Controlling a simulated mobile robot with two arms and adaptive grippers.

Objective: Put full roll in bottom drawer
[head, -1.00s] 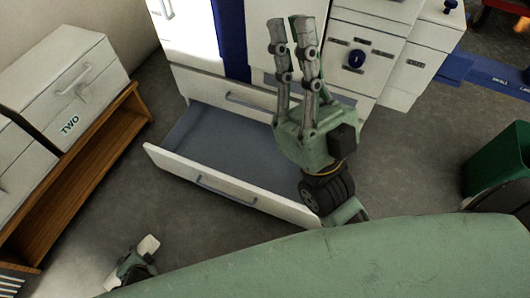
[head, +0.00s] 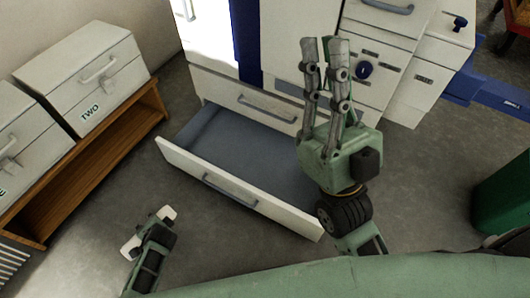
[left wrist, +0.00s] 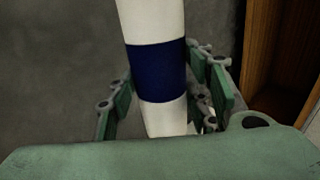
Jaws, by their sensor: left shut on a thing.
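The roll (left wrist: 157,70) is white with a dark blue band, and my left gripper (left wrist: 165,100) is shut around it in the left wrist view. In the head view my left gripper (head: 149,232) is low at the left, in front of the drawer, with white ends of the roll (head: 167,213) showing beside it. The bottom drawer (head: 222,188) is pulled out, and its visible grey inside is empty. My right gripper (head: 325,52) points up over the drawer's right end and hides part of it. Nothing shows between its fingers, and their spread is unclear.
A wooden shelf (head: 110,155) with white boxes, one marked TWO (head: 88,80), stands at the left. The cabinet (head: 245,100) has more closed drawers at the right. A green bin (head: 503,198) is at the far right. Grey floor is clear between shelf and drawer.

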